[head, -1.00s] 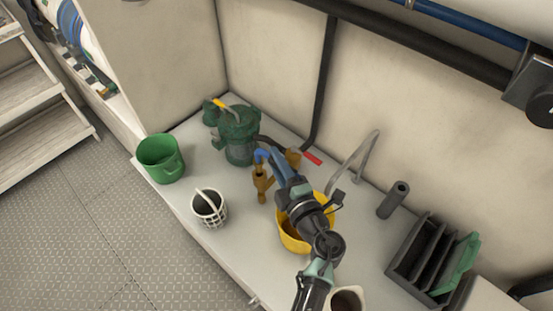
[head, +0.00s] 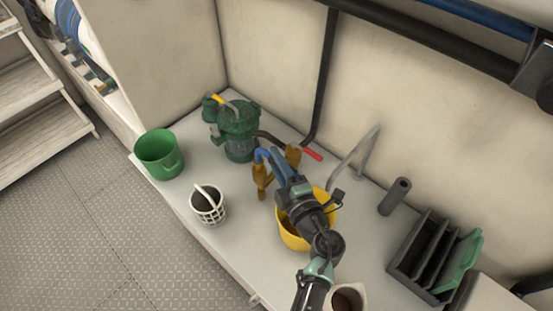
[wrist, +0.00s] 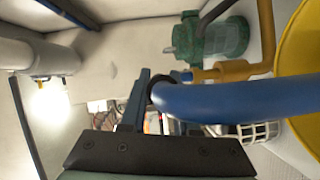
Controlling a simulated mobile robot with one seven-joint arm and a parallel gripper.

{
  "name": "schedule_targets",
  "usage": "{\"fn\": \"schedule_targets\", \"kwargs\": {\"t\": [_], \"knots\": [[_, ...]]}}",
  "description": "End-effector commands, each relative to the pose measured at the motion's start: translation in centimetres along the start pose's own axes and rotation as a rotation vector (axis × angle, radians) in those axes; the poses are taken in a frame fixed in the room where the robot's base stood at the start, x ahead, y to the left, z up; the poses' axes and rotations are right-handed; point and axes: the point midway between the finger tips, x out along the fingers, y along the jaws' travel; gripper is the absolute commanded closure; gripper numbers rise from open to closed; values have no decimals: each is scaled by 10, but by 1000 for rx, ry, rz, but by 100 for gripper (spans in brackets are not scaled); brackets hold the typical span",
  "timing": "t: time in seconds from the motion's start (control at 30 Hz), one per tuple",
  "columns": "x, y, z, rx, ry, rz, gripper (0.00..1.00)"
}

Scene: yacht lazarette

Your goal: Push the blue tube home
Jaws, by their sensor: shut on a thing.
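The blue tube (head: 262,153) shows in the head view as a short curve above a brass fitting (head: 261,181). It crosses the wrist view as a thick blue band (wrist: 235,101). My gripper (head: 277,163) is shut on the blue tube. In the wrist view one dark finger (wrist: 134,106) stands beside the tube. A second brass part (head: 293,154) stands just right of the gripper. A brass pipe (wrist: 225,72) lies behind the tube in the wrist view.
A green strainer housing (head: 238,130) stands behind left. A green bucket (head: 157,156) and a white basket (head: 206,209) are at left. A yellow bucket (head: 290,235) lies under my arm. A red-handled lever (head: 313,154), grey cylinder (head: 395,197) and black rack (head: 418,257) are at right.

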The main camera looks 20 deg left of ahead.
Motion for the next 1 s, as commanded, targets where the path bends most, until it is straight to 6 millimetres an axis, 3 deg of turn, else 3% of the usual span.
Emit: {"fn": "schedule_targets", "kwargs": {"t": [1.0], "knots": [[2, -25, 5, -1, 0, 1, 100]]}}
